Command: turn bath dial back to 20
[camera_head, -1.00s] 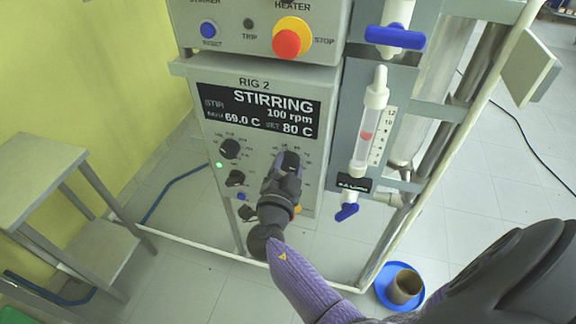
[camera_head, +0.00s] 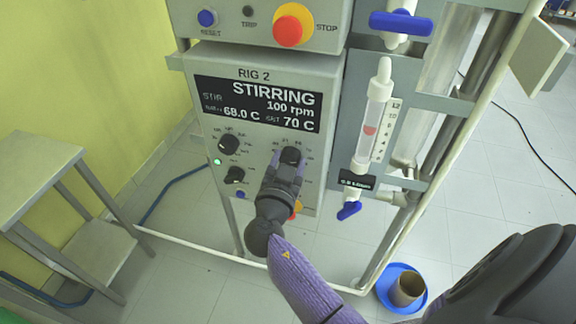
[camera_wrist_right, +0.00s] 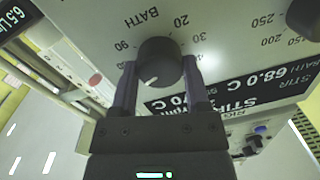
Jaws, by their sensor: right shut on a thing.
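The bath dial (camera_wrist_right: 160,64) is a round black knob on the light grey panel, with "BATH" and numbers printed around it. In the head view the dial (camera_head: 290,155) is at the upper right of the panel's knobs. My right gripper (camera_wrist_right: 158,80) has one finger on each side of the dial and is shut on it; it also shows in the head view (camera_head: 288,165). The display (camera_head: 257,103) of RIG 2 reads STIRRING, 100 rpm, bath 68.0 C and set 70 C. My left gripper is out of view.
More black knobs (camera_head: 229,144) sit left of the dial. A red and yellow stop button (camera_head: 289,29) is above. A flow tube with a blue valve (camera_head: 349,210) stands to the right. A blue dish with a brown cup (camera_head: 407,287) is on the floor.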

